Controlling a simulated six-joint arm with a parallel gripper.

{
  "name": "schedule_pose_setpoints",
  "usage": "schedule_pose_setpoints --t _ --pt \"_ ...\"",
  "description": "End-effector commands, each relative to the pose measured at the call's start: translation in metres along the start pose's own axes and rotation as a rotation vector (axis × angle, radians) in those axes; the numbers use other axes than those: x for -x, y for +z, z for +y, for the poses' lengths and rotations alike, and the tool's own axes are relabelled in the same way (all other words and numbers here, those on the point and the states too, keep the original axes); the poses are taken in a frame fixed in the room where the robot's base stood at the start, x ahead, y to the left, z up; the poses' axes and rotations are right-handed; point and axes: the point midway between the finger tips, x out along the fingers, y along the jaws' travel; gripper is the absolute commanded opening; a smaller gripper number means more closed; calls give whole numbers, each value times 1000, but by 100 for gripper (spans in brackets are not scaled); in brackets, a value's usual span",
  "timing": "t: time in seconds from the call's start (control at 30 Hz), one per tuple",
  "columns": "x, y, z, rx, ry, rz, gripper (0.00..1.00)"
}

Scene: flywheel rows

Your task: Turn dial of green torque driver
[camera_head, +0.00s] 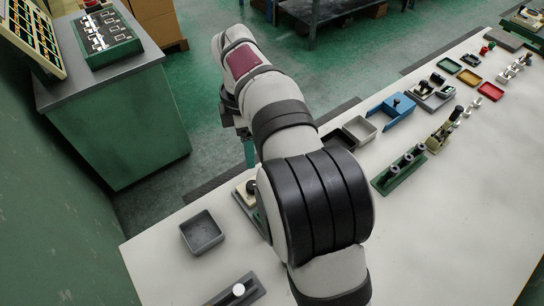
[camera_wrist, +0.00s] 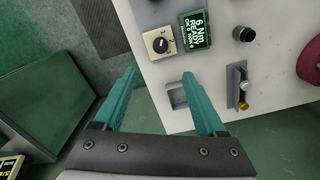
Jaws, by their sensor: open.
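The torque driver's cream dial plate (camera_wrist: 158,43) shows in the wrist view with a dark round dial and scale marks. A green display (camera_wrist: 196,29) beside it reads 6 Nm, READY, with OK and NOK counts.
A small grey tray (camera_wrist: 177,96), a black knob (camera_wrist: 243,34) and a dark lever bracket (camera_wrist: 238,85) lie near. The head view shows a grey tray (camera_head: 202,232), a blue fixture (camera_head: 391,110) and a green rail (camera_head: 398,171). The white table (camera_head: 440,225) is bare at the right.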

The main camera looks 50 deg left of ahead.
Motion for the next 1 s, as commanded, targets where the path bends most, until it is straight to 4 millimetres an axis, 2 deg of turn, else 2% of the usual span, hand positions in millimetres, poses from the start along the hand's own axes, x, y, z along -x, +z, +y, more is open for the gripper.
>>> schedule_pose_setpoints --t 0.17,0.3,0.4,0.5,0.7,0.97,1.0 --pt "-44 1 -2 -2 -6 0 73" --pt "-88 1 -2 -3 -5 0 73" --pt "-114 1 -2 -5 -5 1 73" --pt "-132 1 -1 -5 -2 1 73" --pt "-149 1 -1 -5 0 1 73" --pt "-151 1 -1 -5 0 1 73" --pt "-151 1 -1 -5 0 1 68"
